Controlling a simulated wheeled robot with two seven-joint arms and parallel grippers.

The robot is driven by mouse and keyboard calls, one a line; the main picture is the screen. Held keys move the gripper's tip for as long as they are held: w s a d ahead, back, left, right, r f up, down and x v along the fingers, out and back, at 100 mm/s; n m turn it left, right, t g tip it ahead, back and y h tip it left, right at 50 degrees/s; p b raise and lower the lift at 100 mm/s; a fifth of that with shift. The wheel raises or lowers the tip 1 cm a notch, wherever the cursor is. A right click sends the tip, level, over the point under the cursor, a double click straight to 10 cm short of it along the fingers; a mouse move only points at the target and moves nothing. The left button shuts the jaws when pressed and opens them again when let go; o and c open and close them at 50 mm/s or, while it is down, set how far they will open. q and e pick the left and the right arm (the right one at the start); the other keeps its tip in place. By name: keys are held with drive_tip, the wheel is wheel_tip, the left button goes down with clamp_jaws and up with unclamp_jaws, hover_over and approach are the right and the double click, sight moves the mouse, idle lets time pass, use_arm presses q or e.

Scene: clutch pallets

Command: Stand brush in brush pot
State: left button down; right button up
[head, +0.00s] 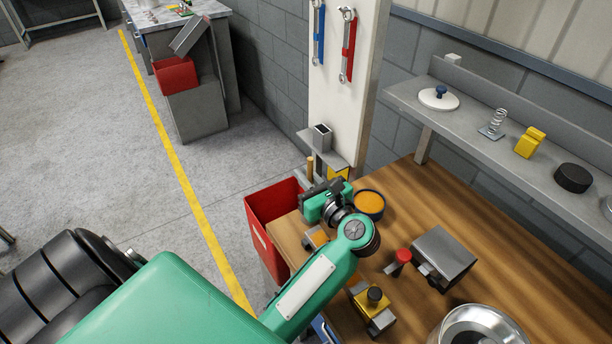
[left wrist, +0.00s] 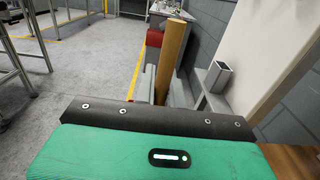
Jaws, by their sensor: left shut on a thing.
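The brush shows as an upright wooden handle (head: 310,168), held in my left gripper (head: 319,189). In the left wrist view the handle (left wrist: 171,60) rises beyond the gripper's dark front edge, leaning slightly. The brush's lower end and bristles are hidden. The brush pot, a square grey open-topped holder (head: 321,138), stands on a small ledge at the white post. It also shows in the left wrist view (left wrist: 217,76), to the right of the handle. The brush is apart from the pot, in front of it. My right gripper is not in view.
A red bin (head: 258,232) is beside the wooden bench (head: 500,265). A round tin with orange contents (head: 369,202) is close to my left gripper. A grey block (head: 443,254), a yellow-and-grey part (head: 373,304) and a metal bowl (head: 478,328) are on the bench.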

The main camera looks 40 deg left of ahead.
use_arm(q)
drive_tip(key=shift+f, duration=0.3)
drive_tip(key=c, duration=1.4)
unclamp_jaws()
drive_tip(key=shift+r, duration=0.1)
